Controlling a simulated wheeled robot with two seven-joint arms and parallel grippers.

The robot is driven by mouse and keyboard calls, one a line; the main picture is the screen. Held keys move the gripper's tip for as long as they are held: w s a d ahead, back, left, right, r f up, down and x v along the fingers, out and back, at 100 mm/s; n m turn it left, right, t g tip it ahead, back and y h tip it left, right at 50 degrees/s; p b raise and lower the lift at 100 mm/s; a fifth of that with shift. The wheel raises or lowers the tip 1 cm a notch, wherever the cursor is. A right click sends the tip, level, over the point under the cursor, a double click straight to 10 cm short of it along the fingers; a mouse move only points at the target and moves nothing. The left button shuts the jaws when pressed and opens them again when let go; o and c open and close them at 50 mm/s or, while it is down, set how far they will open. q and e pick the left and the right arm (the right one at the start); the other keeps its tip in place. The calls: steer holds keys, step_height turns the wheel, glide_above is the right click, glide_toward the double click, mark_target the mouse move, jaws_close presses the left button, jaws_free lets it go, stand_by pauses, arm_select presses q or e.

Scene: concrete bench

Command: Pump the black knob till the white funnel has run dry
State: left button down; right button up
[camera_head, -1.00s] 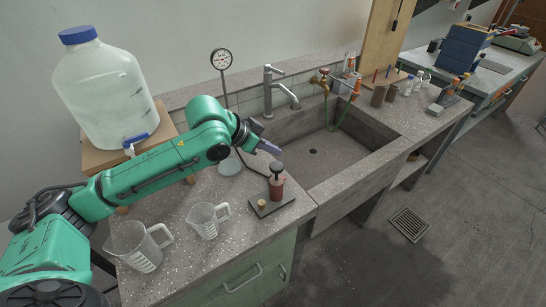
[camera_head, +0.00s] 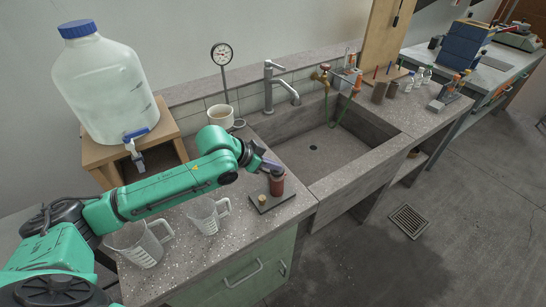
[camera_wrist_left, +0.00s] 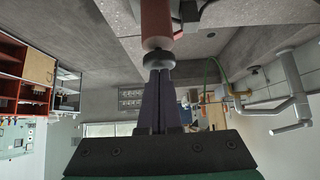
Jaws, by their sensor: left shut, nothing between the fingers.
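The hand pump (camera_head: 277,186) has a red-brown body on a dark base plate near the front edge of the bench, left of the sink. Its black knob (camera_wrist_left: 158,59) shows in the left wrist view, close to the end of the body; in the head view my gripper mostly covers it. My left gripper (camera_head: 271,168) is shut and empty, its fingertips (camera_wrist_left: 160,72) at the knob's top, seemingly touching it. The white funnel (camera_head: 220,116) stands behind my arm, beside the gauge. Its inside looks tan; I cannot tell whether liquid is in it. My right gripper is out of view.
A round gauge (camera_head: 222,54) stands on a stalk at the back. Two clear measuring jugs (camera_head: 140,245) (camera_head: 206,216) stand below my arm. A large carboy (camera_head: 108,88) sits on a wooden stand (camera_head: 165,122) at left. The sink (camera_head: 335,148) is right of the pump.

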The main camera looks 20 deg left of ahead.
mark_target(273, 171)
arm_select(q)
steer(key=shift+s+f, duration=0.15)
steer(key=shift+f, duration=0.05)
steer(key=r+p, duration=0.5)
steer(key=p, duration=0.1)
steer(key=shift+w+r, duration=0.15)
steer(key=shift+w, duration=0.05)
steer(key=b+v, duration=0.2)
steer(key=v, duration=0.7)
steer(key=shift+s+a+b, duration=0.15)
steer(key=shift+s+b, duration=0.15)
steer(key=shift+b, duration=0.05)
steer(key=shift+w+a, duration=0.1)
